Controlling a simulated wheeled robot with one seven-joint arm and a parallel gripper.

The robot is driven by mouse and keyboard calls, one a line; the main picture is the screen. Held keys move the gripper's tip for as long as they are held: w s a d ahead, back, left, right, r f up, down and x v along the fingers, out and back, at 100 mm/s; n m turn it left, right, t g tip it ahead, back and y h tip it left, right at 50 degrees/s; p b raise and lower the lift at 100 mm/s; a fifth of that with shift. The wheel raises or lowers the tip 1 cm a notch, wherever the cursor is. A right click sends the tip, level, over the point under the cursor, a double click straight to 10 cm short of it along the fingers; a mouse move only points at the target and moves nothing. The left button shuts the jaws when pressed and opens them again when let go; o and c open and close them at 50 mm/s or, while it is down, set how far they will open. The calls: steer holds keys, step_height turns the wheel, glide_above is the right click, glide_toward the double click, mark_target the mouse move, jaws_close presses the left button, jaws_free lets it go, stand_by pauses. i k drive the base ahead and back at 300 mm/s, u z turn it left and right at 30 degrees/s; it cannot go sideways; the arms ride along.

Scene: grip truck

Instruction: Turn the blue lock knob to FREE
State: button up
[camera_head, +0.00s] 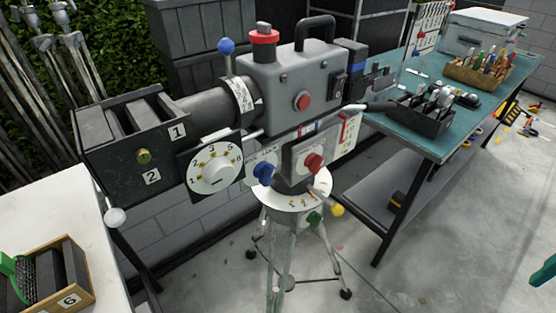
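The blue lock knob (264,173) sits low on the tripod head, on a white label plate (262,156) under the camera. The plate's lettering is too small to read, so I cannot tell which setting the knob points to. A red knob (314,163) is on a similar plate just right of it. The grey camera (290,88) stands upright on its tripod (283,250). A blue ball (226,46) tops a lever above the lens. My gripper is not in view, and nothing visibly touches the blue knob.
The black matte box (135,150) and the white numbered dial (215,170) are left of the knob. A green knob (314,219) and yellow knob (337,210) sit below. A teal workbench (440,140) is right, a white table (45,210) left. Open floor lies front right.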

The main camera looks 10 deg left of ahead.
mark_target(265, 171)
steer(key=z, duration=1.65)
steer(key=k, duration=1.6)
steer(key=u, duration=0.55)
